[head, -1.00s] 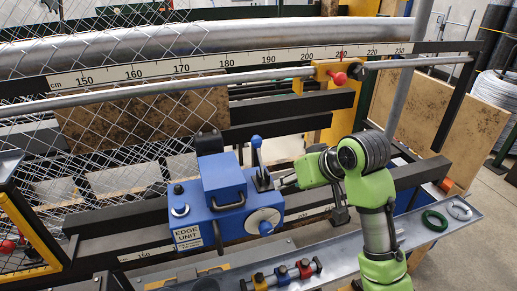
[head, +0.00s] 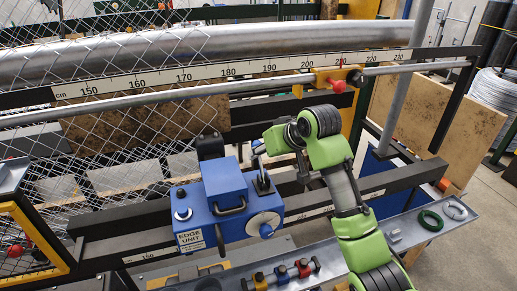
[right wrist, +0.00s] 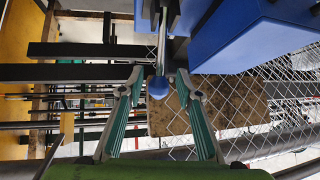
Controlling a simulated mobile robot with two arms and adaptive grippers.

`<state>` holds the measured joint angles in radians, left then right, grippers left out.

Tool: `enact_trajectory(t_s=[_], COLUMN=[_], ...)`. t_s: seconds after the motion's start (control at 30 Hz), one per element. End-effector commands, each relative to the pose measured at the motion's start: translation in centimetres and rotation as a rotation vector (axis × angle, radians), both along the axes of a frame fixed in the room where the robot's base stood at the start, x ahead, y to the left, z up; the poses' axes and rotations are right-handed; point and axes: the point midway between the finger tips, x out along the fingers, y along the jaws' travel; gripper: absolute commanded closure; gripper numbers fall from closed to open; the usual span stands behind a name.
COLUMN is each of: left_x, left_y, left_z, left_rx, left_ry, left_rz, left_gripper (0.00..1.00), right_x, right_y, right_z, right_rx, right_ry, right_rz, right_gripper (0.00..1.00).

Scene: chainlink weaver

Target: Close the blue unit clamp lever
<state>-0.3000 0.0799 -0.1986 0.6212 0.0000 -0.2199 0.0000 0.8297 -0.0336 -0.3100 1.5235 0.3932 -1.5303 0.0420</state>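The blue edge unit (head: 224,184) sits on the dark rail at the middle of the head view. Its clamp lever (head: 262,177) stands roughly upright at the unit's right end; my right gripper (head: 264,149) partly hides its top. In the right wrist view, the lever's round blue knob (right wrist: 158,88) lies between the two green-padded fingers of my right gripper (right wrist: 158,77). The fingers are apart, with gaps on both sides of the knob. The unit's blue body (right wrist: 250,35) fills the upper right there. My left gripper is not in view.
A chain-link mesh (head: 110,120) hangs behind and left of the unit. A scale bar (head: 185,77) and a pipe run above it. A grey tray (head: 395,236) in front holds a green ring (head: 429,220). A yellow-framed guard (head: 25,225) stands at left.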

Motion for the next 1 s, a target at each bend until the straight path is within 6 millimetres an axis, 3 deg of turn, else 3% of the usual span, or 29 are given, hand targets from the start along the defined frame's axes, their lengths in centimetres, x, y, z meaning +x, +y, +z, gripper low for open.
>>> enact_trajectory(t_s=[0.23,0.6,0.73,1.0], left_x=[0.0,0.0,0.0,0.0], left_y=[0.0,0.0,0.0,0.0], left_z=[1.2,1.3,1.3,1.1], left_rx=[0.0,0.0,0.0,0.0], left_ry=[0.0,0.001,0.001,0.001], left_rz=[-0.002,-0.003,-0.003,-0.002], left_gripper=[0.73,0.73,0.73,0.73], right_x=[1.8,2.1,2.1,2.2], right_y=[1.2,1.4,1.4,1.4], right_z=[-2.0,-2.5,-2.5,-2.5], right_rx=[0.0,0.0,0.0,0.002], right_ry=[0.001,-0.001,-0.001,-0.008], right_rz=[0.0,-0.001,-0.001,0.0], right_gripper=[0.68,0.68,0.99,1.0])
